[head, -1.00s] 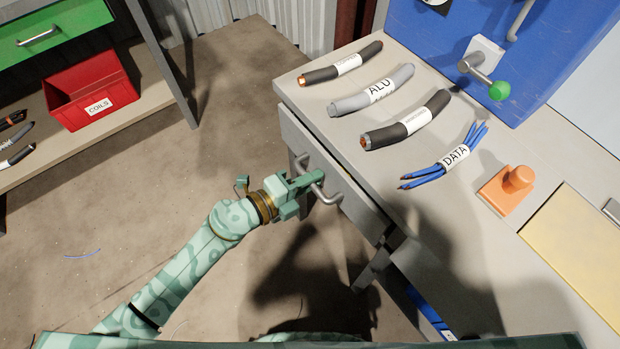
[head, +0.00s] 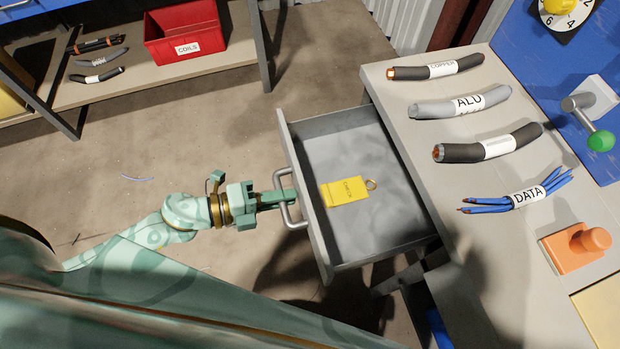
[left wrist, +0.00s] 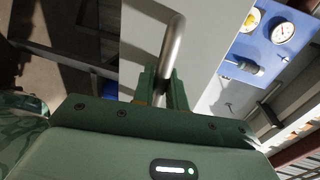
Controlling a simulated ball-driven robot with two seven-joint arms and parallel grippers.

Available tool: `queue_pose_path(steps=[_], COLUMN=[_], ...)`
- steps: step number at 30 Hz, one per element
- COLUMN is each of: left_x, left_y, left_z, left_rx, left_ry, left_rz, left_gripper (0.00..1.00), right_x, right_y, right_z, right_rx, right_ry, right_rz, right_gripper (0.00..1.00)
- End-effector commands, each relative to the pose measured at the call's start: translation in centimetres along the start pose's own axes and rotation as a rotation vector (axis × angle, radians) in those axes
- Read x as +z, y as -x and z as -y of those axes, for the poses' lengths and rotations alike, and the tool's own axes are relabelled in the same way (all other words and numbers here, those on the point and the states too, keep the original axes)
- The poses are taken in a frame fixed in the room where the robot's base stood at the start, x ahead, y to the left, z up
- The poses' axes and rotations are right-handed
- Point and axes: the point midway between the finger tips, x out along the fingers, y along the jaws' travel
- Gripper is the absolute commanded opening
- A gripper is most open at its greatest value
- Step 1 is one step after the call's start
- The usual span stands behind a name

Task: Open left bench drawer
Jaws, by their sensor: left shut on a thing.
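The left bench drawer (head: 345,262) is pulled well out from under the grey bench top. Its inside is open to view, and a yellow tag with a ring (head: 344,192) lies on its floor. My left gripper (head: 284,198) is shut on the drawer's metal bar handle (head: 290,212). In the left wrist view the fingers (left wrist: 162,88) close around the handle bar (left wrist: 174,48). My right gripper is in neither view.
Labelled cable pieces lie on the bench top: copper (head: 436,68), ALU (head: 460,102), a dark one (head: 488,147) and blue DATA wires (head: 515,196). An orange block (head: 575,248) stands nearer. A red COILS bin (head: 186,32) sits on a shelf at the upper left.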

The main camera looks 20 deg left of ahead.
Motion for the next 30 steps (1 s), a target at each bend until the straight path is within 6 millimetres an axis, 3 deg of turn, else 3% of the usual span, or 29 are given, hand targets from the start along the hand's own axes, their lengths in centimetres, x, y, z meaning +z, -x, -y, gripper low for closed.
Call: queue_pose_path(steps=[7, 21, 22, 30], left_x=[0.0, 0.0, 0.0, 0.0], left_y=[2.4, 2.9, 2.9, 2.9], left_z=[-0.6, -0.7, -0.7, -0.6], left_rx=[0.002, 0.002, 0.002, 0.001], left_ry=[0.002, 0.0, 0.0, 0.0], left_rz=[0.0, 0.001, 0.001, 0.0], left_gripper=[0.0, 0.0, 0.2, 0.2], right_x=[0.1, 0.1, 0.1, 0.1], right_y=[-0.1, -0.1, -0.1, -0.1], right_z=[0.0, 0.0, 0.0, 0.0], right_rx=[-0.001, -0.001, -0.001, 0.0], right_ry=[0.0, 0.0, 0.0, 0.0], right_rz=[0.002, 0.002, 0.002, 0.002], right_gripper=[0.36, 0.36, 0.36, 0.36])
